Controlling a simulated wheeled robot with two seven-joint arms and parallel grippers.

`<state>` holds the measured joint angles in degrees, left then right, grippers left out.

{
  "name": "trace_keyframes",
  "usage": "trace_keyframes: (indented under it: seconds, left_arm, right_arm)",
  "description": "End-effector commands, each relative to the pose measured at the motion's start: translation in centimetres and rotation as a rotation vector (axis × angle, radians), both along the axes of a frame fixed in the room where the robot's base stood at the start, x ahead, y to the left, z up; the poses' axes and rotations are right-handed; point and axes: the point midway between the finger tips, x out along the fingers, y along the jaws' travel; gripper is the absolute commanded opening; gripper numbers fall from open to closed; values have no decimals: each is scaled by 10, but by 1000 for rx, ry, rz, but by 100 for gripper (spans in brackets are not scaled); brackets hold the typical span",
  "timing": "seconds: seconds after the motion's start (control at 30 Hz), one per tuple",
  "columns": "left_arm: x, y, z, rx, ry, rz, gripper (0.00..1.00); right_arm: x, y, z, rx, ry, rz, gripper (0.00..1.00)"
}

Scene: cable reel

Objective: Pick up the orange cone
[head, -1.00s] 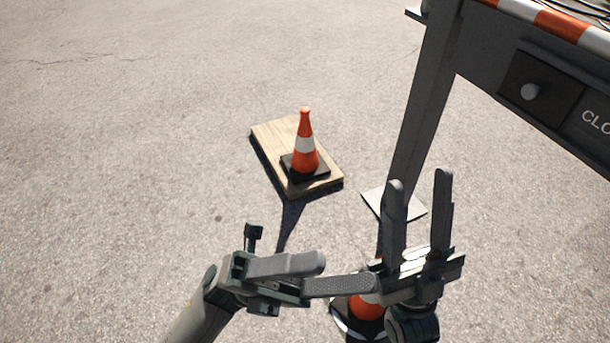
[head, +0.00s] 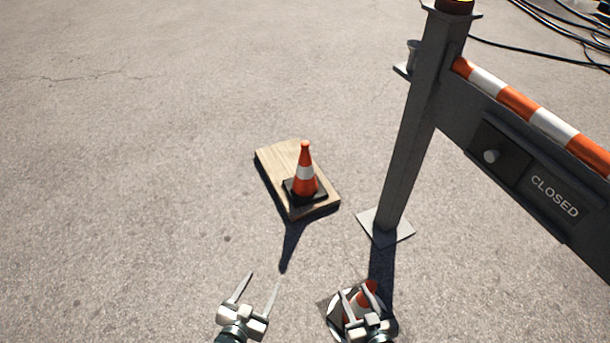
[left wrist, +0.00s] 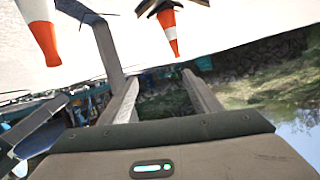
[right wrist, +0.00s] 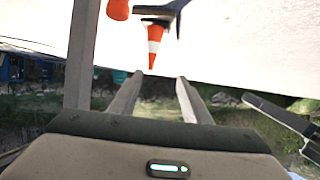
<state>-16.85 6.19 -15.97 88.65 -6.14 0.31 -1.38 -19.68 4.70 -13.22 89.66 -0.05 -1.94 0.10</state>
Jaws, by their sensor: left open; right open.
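An orange cone (head: 305,173) with a white band and black base stands upright on a wooden board (head: 270,160). It seems to be the cone in the middle of the left wrist view (left wrist: 170,32) and the right wrist view (right wrist: 154,42). A second orange cone (head: 371,287) is at the bottom of the head view, partly hidden by my right gripper. My left gripper (head: 264,276) is open and empty, in front of the board and apart from it. My right gripper (head: 355,289) is open and overlaps the second cone; I cannot tell whether they touch.
A grey barrier post (head: 405,150) on a flat foot plate (head: 386,228) stands right of the board. Its striped beam (head: 520,102) bears a CLOSED sign (head: 554,196). Black cables (head: 530,46) lie at the top right. Pavement left of the board is clear.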

Motion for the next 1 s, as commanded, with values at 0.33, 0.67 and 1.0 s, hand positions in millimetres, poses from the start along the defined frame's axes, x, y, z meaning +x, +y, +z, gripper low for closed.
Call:
trace_keyframes:
  seconds: [0.33,0.67,1.0]
  left_arm:
    - [-164,57,-118,52,638,152,58]
    - [-208,67,-140,61,770,183,58]
    - [-207,66,-140,61,765,182,31]
  right_arm:
    - [-146,-42,-103,-123,565,-29,44]
    - [-185,-52,-124,-147,682,-35,44]
    - [-184,-51,-123,-146,678,-35,31]
